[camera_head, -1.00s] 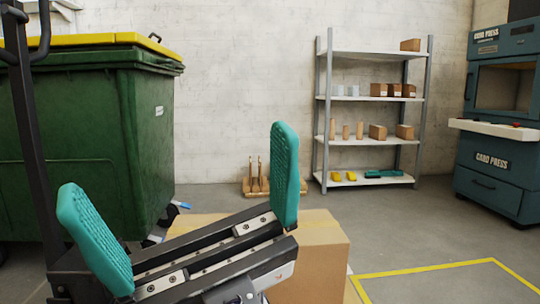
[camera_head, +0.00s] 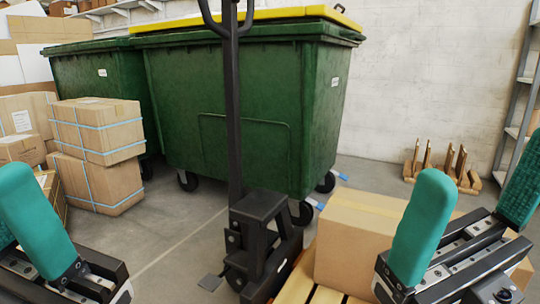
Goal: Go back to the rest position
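My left gripper (camera_head: 20,240) is at the lower left edge of the head view, with one teal finger pad in full view and only a sliver of the other at the frame edge.
A pallet jack (camera_head: 262,235) with a tall dark handle stands in the middle, beside the box on a wooden pallet (camera_head: 297,284). Green bins (camera_head: 225,110) stand behind. Strapped boxes (camera_head: 98,155) are stacked at left. A wooden rack (camera_head: 443,170) is by the wall. Floor (camera_head: 175,225) left of the jack is clear.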

